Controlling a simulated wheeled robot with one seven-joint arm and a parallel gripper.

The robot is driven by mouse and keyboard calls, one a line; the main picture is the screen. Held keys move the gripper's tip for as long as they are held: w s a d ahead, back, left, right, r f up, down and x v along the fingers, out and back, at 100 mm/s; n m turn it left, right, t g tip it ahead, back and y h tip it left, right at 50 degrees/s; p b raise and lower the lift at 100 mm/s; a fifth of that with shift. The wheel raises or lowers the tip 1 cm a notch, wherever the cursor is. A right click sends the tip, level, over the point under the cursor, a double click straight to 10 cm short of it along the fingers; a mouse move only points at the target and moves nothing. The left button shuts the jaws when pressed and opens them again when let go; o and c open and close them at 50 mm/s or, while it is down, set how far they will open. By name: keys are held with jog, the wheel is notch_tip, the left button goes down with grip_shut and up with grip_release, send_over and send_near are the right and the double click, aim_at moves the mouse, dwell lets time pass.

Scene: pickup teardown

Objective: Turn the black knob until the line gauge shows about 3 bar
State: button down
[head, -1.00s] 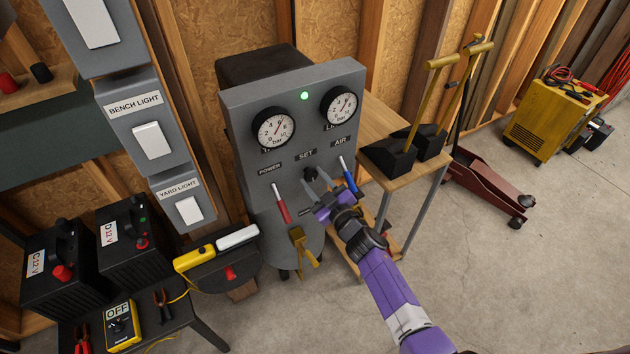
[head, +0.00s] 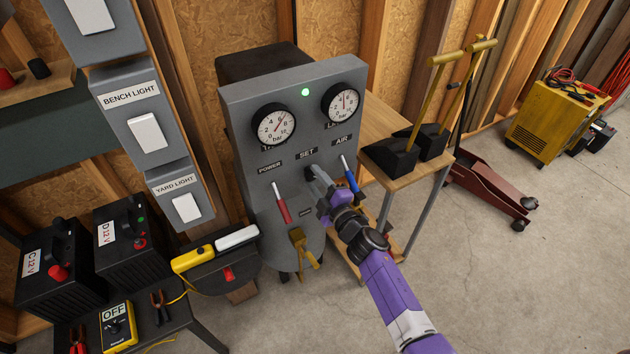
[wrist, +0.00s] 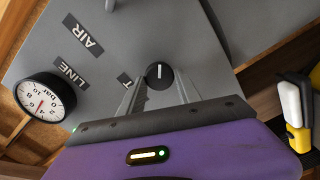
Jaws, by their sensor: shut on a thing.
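The black knob (head: 309,173) sits under the SET label on the grey panel (head: 260,190). In the wrist view the knob (wrist: 159,75) shows a white pointer line, roughly upright in that picture. My gripper (head: 315,177) is at the panel, its fingers shut on the knob from both sides; the fingers (wrist: 160,86) also show in the wrist view. The line gauge (head: 341,103) is at the panel's upper right, its needle pointing nearly straight up, around 5 bar. The line gauge (wrist: 44,98) also shows at the left of the wrist view.
A second gauge (head: 274,126) is at the panel's upper left, with a lit green lamp (head: 306,92) between the gauges. A red lever (head: 282,208) and a blue lever (head: 351,179) flank the knob closely. A yellow valve handle (head: 302,245) is below.

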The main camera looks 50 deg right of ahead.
dwell(0.5)
jog(key=c, duration=0.9)
grip_release()
jog(key=shift+s, duration=0.1)
jog(key=v, duration=0.7)
jog(key=shift+s+a, duration=0.2)
jog(key=shift+s, duration=0.1)
